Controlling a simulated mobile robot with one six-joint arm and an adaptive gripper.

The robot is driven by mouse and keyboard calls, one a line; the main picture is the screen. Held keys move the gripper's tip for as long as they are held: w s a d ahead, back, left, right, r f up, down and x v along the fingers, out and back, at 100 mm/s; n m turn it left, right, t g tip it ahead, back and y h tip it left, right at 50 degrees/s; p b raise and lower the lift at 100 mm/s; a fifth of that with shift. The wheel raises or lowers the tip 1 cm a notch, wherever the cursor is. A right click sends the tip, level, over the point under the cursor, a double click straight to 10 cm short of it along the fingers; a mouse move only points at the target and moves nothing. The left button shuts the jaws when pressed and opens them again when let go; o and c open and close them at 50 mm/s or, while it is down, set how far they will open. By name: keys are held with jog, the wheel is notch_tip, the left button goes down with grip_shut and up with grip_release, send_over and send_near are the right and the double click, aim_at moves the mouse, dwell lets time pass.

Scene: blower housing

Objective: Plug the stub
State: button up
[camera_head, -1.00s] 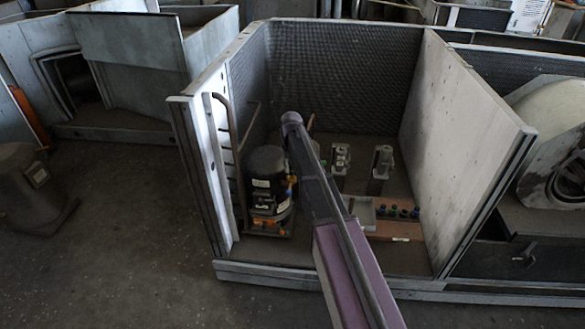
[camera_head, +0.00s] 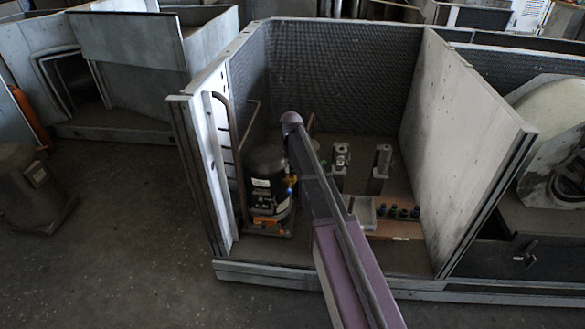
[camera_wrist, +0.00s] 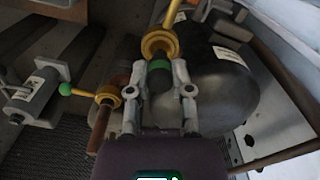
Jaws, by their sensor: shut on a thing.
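In the wrist view my gripper (camera_wrist: 159,92) is shut on a dark plug with a green band (camera_wrist: 158,76). The plug lies in line with a brass collar (camera_wrist: 160,43) on a stub beside the dark compressor (camera_wrist: 215,80). The plug's far end meets or overlaps the collar in this view; I cannot tell how deep it sits. A second brass fitting (camera_wrist: 108,95) with a copper pipe (camera_wrist: 98,130) is left of my gripper. In the head view the compressor (camera_head: 268,180) stands inside the housing, and my arm hides the gripper and plug.
Several coloured plugs stand in a row on a brown block (camera_head: 395,236) right of my arm. Two grey fixtures (camera_head: 381,163) stand behind it. White housing walls (camera_head: 455,140) bound the space.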

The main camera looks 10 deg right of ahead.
jog(key=shift+f+b, duration=1.3)
dwell(2.0)
dwell(0.5)
jog(key=o, duration=0.9)
jog(key=o, duration=0.4)
jog(key=shift+o, duration=0.2)
jog(key=shift+r, duration=0.1)
jog(key=shift+r+p, duration=3.45)
jog(key=shift+p, duration=0.1)
